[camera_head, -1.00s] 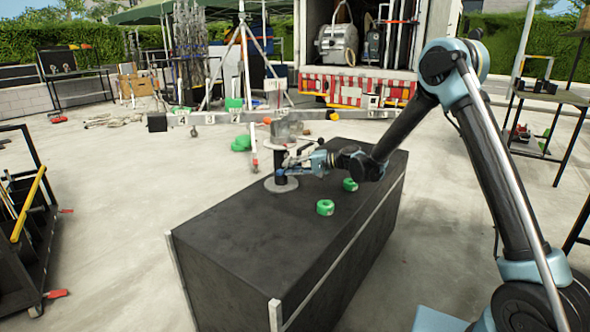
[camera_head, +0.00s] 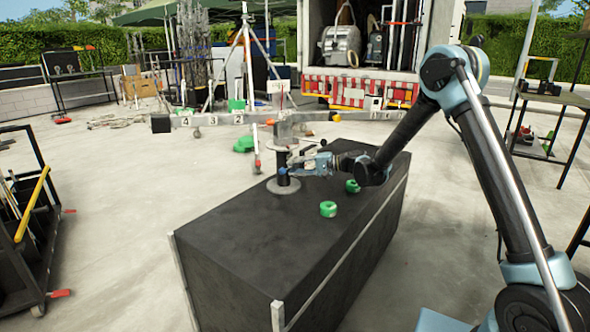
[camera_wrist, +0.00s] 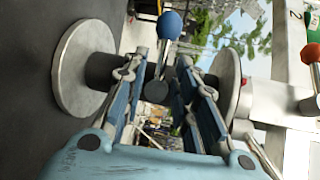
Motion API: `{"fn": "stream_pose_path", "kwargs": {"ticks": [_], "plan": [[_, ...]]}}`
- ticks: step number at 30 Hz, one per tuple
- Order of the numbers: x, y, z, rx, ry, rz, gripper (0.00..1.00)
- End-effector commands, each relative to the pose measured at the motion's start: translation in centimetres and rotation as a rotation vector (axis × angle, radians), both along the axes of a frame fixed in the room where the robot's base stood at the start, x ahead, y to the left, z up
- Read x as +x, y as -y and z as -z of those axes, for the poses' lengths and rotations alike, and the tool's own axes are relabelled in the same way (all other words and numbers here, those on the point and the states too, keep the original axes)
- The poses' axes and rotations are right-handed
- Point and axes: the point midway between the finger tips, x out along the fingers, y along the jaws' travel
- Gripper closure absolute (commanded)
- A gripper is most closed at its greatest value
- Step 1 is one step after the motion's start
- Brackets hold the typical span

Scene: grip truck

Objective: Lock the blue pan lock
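The pan head device stands on the black case, with a round grey base plate (camera_head: 284,186), a dark post (camera_head: 283,174) and a grey upper plate. In the wrist view its base disc (camera_wrist: 82,68) is at left and the other disc (camera_wrist: 226,85) at right. The blue pan lock knob (camera_wrist: 170,25) sits on a metal stem (camera_wrist: 161,60). My gripper (camera_wrist: 162,70) is open, its fingers apart on either side of the stem's lower part. The knob extends past the fingertips. Contact cannot be told. In the head view my gripper (camera_head: 293,171) is beside the post.
The black case (camera_head: 250,230) carries two green tape rolls (camera_head: 328,209) (camera_head: 352,186) near my arm. An orange knob (camera_wrist: 311,53) shows at the wrist view's right edge. A cart (camera_head: 30,240) stands at left and a truck (camera_head: 360,80) behind. Open floor surrounds the case.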

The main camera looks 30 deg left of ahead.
Motion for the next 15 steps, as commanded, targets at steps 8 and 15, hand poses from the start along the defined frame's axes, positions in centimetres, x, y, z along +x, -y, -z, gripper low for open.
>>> {"fn": "stream_pose_path", "kwargs": {"ticks": [8, 15], "plan": [[-0.3, 0.0, 0.0, 0.000, 0.000, -0.006, 0.70], [0.2, 1.7, -0.3, 0.000, 0.000, -0.007, 0.70]]}}
